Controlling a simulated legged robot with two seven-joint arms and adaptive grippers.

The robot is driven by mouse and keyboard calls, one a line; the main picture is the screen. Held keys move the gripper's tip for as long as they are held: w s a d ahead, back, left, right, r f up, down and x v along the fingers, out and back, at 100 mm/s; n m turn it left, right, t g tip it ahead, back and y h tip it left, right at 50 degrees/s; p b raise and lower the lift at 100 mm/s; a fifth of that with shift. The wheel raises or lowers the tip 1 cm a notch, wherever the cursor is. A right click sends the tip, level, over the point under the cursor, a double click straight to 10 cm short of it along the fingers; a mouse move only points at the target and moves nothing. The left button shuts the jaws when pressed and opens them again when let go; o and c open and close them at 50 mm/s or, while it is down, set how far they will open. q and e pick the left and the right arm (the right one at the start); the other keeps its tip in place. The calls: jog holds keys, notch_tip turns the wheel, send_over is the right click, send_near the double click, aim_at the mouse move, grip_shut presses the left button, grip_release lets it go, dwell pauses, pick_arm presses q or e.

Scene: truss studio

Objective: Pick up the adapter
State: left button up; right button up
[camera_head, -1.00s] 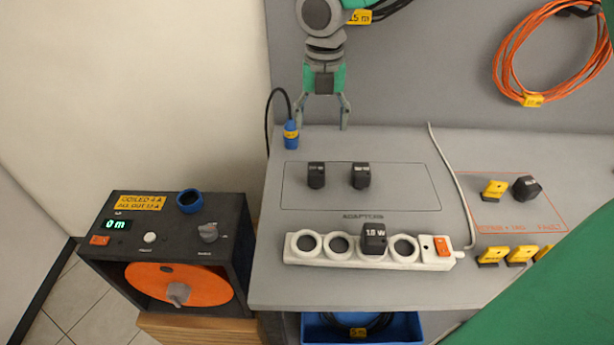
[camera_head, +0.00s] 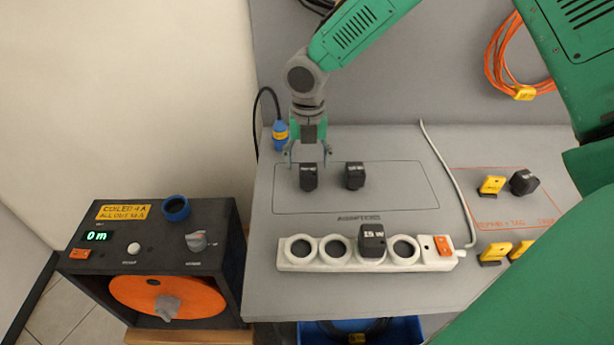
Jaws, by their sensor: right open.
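Two black adapters stand in the outlined adapters area of the grey bench: a left one (camera_head: 308,178) and a right one (camera_head: 355,176). A third black adapter (camera_head: 372,243), with a white label, sits in a socket of the white power strip (camera_head: 322,264). My right gripper (camera_head: 307,162) is open, pointing down at the left adapter. Its fingers appear on either side of that adapter's top; whether they touch it I cannot tell. My left gripper is not in view.
A blue plug (camera_head: 280,136) with a black cable stands left of the gripper. A black reel box (camera_head: 150,262) is at the left. Yellow tags (camera_head: 491,185) and a dark block (camera_head: 523,182) lie at the right. The green arm covers the lower right.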

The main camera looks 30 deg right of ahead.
aim_at(308, 169)
jog(key=f, duration=0.4)
jog(key=shift+w+d, duration=0.1)
jog(key=shift+d, duration=0.15)
jog(key=shift+a, duration=0.15)
jog(key=c, duration=1.3)
